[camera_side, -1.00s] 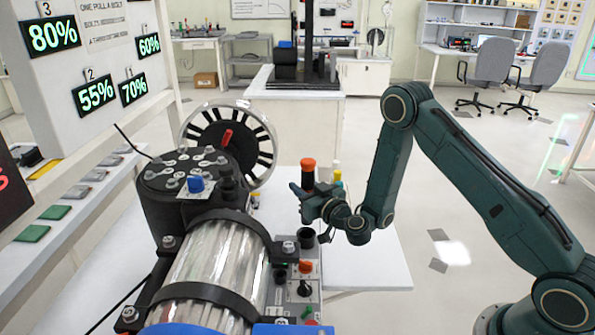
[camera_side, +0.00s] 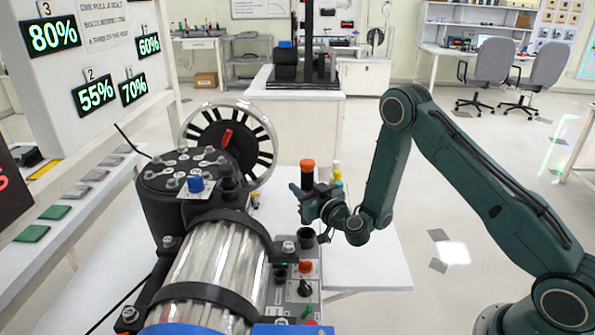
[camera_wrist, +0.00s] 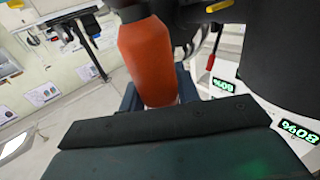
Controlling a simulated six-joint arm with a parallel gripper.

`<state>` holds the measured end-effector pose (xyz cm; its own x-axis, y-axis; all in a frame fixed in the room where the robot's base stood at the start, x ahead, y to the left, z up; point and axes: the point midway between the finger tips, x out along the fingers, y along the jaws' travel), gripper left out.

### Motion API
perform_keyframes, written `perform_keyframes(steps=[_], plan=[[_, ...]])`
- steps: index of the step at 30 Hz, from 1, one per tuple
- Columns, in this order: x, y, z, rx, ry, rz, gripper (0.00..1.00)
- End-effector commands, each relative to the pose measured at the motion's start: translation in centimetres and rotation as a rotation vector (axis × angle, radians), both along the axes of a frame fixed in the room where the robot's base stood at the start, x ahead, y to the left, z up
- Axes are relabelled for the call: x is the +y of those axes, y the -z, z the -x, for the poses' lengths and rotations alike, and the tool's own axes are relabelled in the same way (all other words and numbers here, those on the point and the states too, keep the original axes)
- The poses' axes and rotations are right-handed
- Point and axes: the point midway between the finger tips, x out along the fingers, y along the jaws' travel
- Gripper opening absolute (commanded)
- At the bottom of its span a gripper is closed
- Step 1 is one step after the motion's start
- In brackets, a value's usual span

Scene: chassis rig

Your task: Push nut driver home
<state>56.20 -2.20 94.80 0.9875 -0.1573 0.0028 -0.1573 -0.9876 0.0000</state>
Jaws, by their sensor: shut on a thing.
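The nut driver has a thick orange handle. It stands near upright at my gripper in the side view (camera_side: 307,168), and its orange handle fills the upper middle of the wrist view (camera_wrist: 145,55). My gripper (camera_side: 306,198) is shut on it, to the right of the black-headed cylinder. The driver's lower end is hidden behind my gripper and wrist. A black open cup (camera_side: 306,236) on the rig's edge stands a little below my gripper, apart from it in the picture. I cannot tell whether the driver touches any socket.
The black bolted head (camera_side: 190,172) and clear cylinder (camera_side: 215,262) stand to the left. A yellow-topped item (camera_side: 337,175) is just behind my gripper. A control panel with an orange knob (camera_side: 305,267) lies in front. White table (camera_side: 365,265) is bare at right.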

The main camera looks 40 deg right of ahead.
Motion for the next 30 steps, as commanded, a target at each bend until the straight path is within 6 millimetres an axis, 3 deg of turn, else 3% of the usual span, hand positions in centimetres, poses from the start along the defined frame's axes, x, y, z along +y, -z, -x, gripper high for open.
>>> perform_keyframes(steps=[15,30], plan=[[0.0,2.8,-0.1,-0.003,-0.001,0.000,0.09],[0.0,3.4,0.0,-0.004,0.000,0.000,0.09]])
